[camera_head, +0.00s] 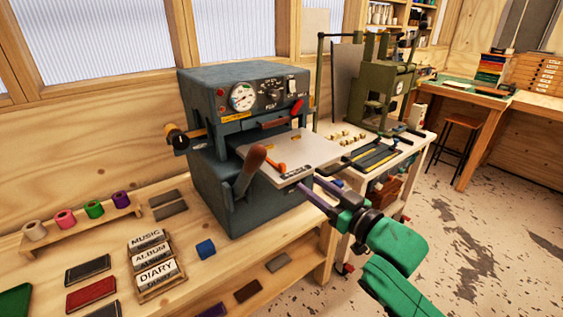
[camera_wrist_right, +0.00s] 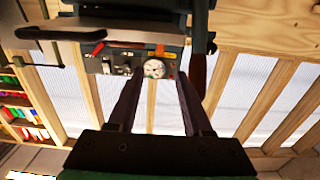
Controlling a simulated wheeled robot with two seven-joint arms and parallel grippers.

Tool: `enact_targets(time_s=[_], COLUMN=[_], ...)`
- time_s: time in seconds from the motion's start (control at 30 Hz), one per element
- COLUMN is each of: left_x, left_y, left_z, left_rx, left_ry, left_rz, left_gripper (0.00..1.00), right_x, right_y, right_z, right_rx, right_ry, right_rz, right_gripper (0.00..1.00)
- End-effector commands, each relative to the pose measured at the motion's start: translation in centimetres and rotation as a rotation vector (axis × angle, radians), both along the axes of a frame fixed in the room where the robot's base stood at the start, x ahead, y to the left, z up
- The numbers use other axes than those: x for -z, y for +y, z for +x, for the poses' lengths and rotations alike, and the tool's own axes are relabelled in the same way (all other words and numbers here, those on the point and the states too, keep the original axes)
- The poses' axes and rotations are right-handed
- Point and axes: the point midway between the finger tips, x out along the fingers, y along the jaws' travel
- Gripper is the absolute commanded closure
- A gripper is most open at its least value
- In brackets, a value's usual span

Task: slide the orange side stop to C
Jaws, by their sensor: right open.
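The orange side stop (camera_head: 278,167) lies on the pale flat bed (camera_head: 310,150) of the dark blue-grey press, near the bed's front left. A dark marked strip (camera_head: 298,171) is beside it along the front edge; its letters are too small to read. My right gripper (camera_head: 309,186) is open and empty, just off the bed's front right edge, to the right of the stop and apart from it. In the right wrist view, its two dark fingers (camera_wrist_right: 158,78) stand apart with nothing between them. I cannot make out the stop surely there. My left gripper is not in view.
The press (camera_head: 235,170) has a brown-knobbed lever (camera_head: 255,158) rising left of the stop. A green press (camera_head: 383,88) stands behind. Floor at right is open.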

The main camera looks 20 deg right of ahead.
Motion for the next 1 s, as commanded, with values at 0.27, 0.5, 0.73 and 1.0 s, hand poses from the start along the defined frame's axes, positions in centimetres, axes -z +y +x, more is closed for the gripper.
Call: enact_targets(time_s=[0.27,0.5,0.73,1.0], left_x=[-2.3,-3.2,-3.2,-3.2], left_y=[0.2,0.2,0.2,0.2], left_z=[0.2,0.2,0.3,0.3], left_rx=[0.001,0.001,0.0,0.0], left_ry=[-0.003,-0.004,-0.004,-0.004], left_rz=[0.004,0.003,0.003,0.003], left_gripper=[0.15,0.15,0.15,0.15], right_x=[-0.7,-0.3,0.0,0.0], right_y=[2.6,4.3,4.6,4.5], right_z=[6.4,10.8,11.4,11.4], right_rx=[0.0,0.001,0.0,0.0], right_ry=[-0.004,-0.001,0.0,0.0], right_rz=[0.001,0.0,-0.002,-0.002], right_gripper=[0.5,0.5,0.5,1.0])
